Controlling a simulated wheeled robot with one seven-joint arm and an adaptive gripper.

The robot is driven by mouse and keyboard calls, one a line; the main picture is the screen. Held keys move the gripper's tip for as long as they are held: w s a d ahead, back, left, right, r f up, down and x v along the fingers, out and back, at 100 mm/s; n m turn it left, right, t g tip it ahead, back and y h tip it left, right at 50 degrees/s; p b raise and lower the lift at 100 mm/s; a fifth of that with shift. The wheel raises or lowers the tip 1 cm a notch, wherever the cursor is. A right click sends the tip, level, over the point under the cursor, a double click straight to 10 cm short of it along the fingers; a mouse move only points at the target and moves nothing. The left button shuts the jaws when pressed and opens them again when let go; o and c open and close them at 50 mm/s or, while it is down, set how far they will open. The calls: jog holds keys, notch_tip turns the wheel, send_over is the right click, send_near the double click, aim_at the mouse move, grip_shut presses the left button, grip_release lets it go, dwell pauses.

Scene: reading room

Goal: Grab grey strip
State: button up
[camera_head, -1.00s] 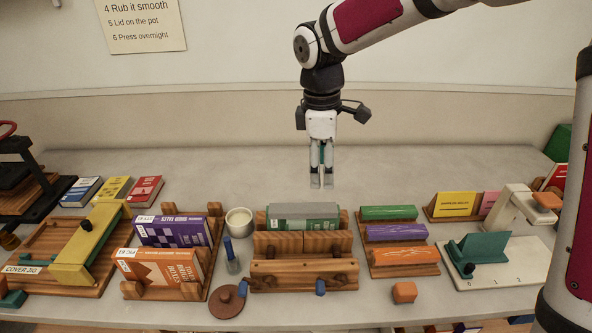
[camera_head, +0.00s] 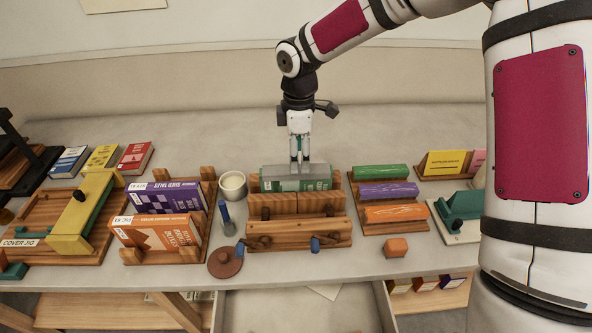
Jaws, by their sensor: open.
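The grey strip (camera_head: 268,172) lies along the top of a green book (camera_head: 290,185), which stands in a wooden press (camera_head: 300,233) at the middle of the table. My gripper (camera_head: 299,160) points straight down, with its fingertips at the strip's upper edge near its middle. It is open, with a narrow gap between the fingers and nothing seen lifted. I cannot tell whether the fingertips touch the strip or how far they reach around it.
A cream pot (camera_head: 232,186) and a blue-handled brush (camera_head: 226,219) stand left of the press. A round brown lid (camera_head: 225,263) lies in front. A rack with green, purple and orange pieces (camera_head: 388,191) is at right. An open drawer (camera_head: 260,310) shows below the table.

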jog(key=f, duration=0.5)
jog(key=shift+w+p, duration=0.25)
jog(key=shift+p, duration=0.1)
jog(key=shift+c, duration=0.3)
jog(key=c, duration=0.8)
